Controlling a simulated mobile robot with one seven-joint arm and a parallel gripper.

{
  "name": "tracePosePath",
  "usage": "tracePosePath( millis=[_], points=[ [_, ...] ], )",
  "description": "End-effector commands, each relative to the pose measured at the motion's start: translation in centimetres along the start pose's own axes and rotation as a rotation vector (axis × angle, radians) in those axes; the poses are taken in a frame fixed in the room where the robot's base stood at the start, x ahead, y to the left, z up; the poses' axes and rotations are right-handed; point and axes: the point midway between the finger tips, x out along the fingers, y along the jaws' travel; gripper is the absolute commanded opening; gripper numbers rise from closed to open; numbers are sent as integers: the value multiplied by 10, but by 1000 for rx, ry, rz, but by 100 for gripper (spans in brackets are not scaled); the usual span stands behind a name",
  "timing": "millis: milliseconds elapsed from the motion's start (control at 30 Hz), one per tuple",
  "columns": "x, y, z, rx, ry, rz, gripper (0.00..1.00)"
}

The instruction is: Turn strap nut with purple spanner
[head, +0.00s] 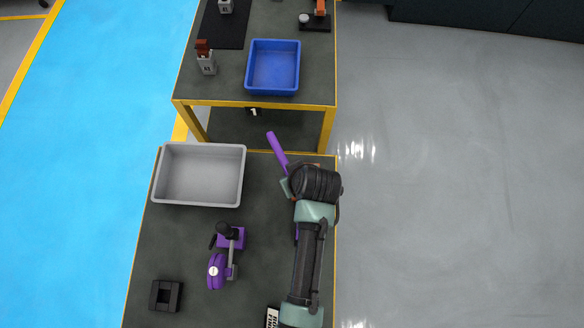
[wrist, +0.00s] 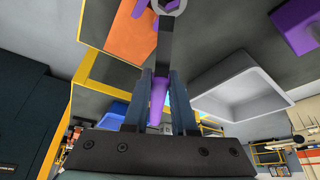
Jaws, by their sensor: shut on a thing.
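The purple spanner's handle (head: 275,146) sticks out past my gripper (head: 286,183) toward the far edge of the near table. In the wrist view my gripper (wrist: 160,74) is shut on the spanner, with its purple handle (wrist: 157,102) between the fingers. The spanner's dark shank (wrist: 166,38) runs up to a grey ring end (wrist: 170,6), cut by the frame's top. Something purple shows through and beside the ring. An orange-brown block (wrist: 132,38) is just left of the shank. I cannot make out the strap nut or whether the ring is on it.
A grey tray (head: 160,196) stands at the table's far left. A purple clamp-like device (head: 216,270) stands mid-table, with a black block (head: 166,295) front left. A blue bin (head: 251,78) is on the far table. Bare table lies between the tray and the arm.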

Motion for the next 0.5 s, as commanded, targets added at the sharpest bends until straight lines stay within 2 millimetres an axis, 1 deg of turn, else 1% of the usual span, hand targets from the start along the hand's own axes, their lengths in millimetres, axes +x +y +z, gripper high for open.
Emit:
tracePosePath(
  millis=[333, 500],
  points=[
    [0, 0, -1, 0, 2, 1, 0],
    [3, 0, 1, 0, 2, 1, 0]
  ],
)
